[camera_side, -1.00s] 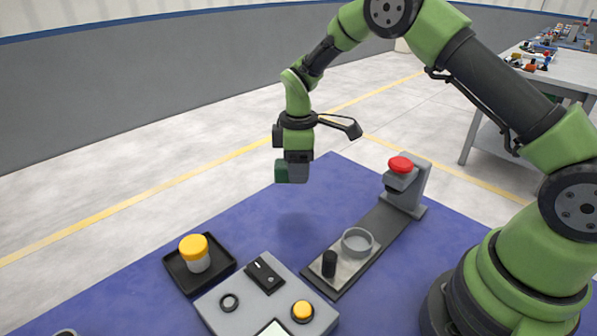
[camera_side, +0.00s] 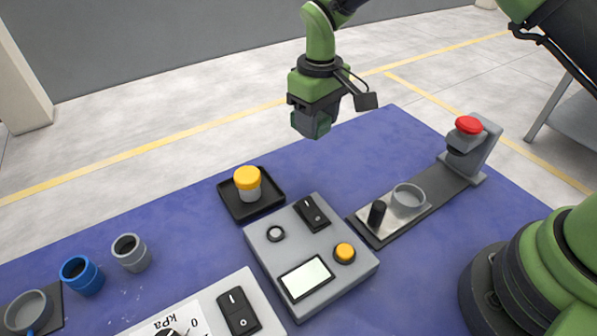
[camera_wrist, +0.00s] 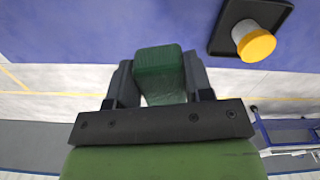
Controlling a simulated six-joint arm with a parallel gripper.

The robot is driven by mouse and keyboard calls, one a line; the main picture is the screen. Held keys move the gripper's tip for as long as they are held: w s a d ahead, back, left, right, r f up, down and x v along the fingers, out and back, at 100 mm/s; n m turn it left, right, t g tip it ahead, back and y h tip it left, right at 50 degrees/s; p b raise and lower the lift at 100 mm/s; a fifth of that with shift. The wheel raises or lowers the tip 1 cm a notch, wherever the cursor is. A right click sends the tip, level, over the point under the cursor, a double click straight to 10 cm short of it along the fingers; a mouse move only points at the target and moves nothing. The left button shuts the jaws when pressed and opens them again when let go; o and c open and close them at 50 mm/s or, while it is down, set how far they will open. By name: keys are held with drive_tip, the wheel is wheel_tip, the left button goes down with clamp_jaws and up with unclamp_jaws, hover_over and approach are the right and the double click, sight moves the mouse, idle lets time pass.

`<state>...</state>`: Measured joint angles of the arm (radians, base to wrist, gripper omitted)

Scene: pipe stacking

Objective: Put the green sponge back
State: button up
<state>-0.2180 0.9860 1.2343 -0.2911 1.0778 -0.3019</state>
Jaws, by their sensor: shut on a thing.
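My gripper (camera_wrist: 160,92) is shut on the green sponge (camera_wrist: 158,62), a dark green block between the two dark fingers in the wrist view. In the side view my gripper (camera_side: 312,124) hangs in the air above the back part of the blue mat, behind and right of the black tray. Only a small dark green part of the sponge (camera_side: 322,126) shows there, the rest being hidden by the fingers. I cannot pick out an obvious holder for the sponge in these views.
A yellow-capped jar (camera_side: 247,181) stands in the black tray (camera_side: 275,202). A grey control box (camera_side: 320,262) and a press with a red button (camera_side: 468,125) stand on the mat (camera_side: 190,215). Cups (camera_side: 130,253) stand at the left. The mat below the gripper is clear.

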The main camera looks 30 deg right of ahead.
sight(300, 180)
drive_tip(key=a+f+m, duration=0.1)
drive_tip(key=f, duration=0.2)
drive_tip(key=a+f, duration=0.1)
drive_tip(key=f, duration=0.2)
drive_tip(key=a+f+m, duration=0.1)
drive_tip(key=f, duration=0.2)
drive_tip(key=shift+s+a+f+m, duration=0.2)
drive_tip(key=shift+s+a+m, duration=0.1)
drive_tip(key=shift+a, duration=0.1)
drive_tip(key=o, duration=1.1)
drive_tip(key=shift+f, duration=0.15)
drive_tip(key=shift+o, duration=0.2)
